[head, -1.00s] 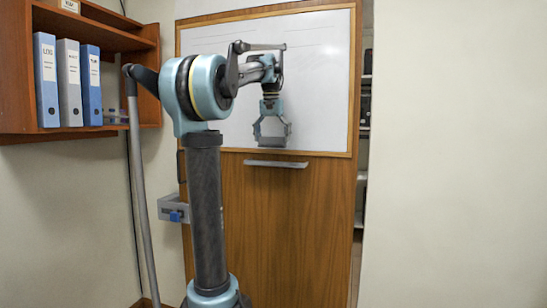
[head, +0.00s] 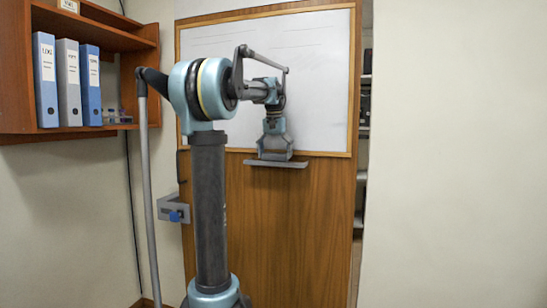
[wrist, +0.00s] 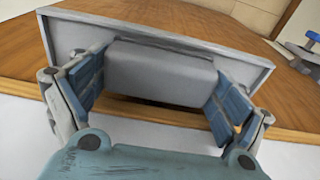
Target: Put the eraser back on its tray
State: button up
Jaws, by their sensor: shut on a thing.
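The eraser is a grey block (wrist: 160,72) between the blue finger pads in the wrist view. My gripper (wrist: 157,82) is shut on it, one finger at each end. In the head view my gripper (head: 275,147) points down just above the tray, and the eraser (head: 275,156) is small and partly merged with it there. The tray is a thin grey ledge (head: 298,165) on the wooden panel below the whiteboard. Its grey wall (wrist: 68,35) lies behind the eraser in the wrist view. I cannot tell whether the eraser touches the tray.
The whiteboard (head: 320,80) is framed in wood above the wooden panel (head: 300,220). A grey latch with a blue knob (head: 174,209) sticks out at the panel's left. A wall shelf (head: 140,65) with binders hangs at left. The space right of the tray is clear.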

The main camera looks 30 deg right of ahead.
jog(key=o, duration=1.1)
jog(key=shift+c, duration=0.2)
jog(key=shift+r, duration=0.1)
notch_tip(320, 180, up, 12)
jog(key=s+a, duration=0.1)
jog(key=shift+a, duration=0.15)
jog(key=s+a+f+n, duration=0.3)
jog(key=a+f, duration=0.6)
jog(key=a, duration=0.3)
jog(key=s+a+f+n, duration=0.2)
jog(key=s+a+f, duration=0.1)
jog(key=a+f, duration=0.85)
jog(key=s+a+f+n, duration=0.1)
jog(key=s+a+f, duration=0.4)
jog(key=f, duration=0.4)
jog(key=s+a+f+n+t, duration=0.1)
jog(key=s+a+f+n, duration=0.1)
jog(key=s+a+f, duration=0.3)
jog(key=s+a+f+n+y, duration=0.1)
jog(key=s+a+f, duration=0.4)
jog(key=f, duration=0.8)
jog(key=shift+s+a+f+n, duration=0.25)
jog(key=shift+s+a+n, duration=0.15)
jog(key=shift+s+n, duration=0.3)
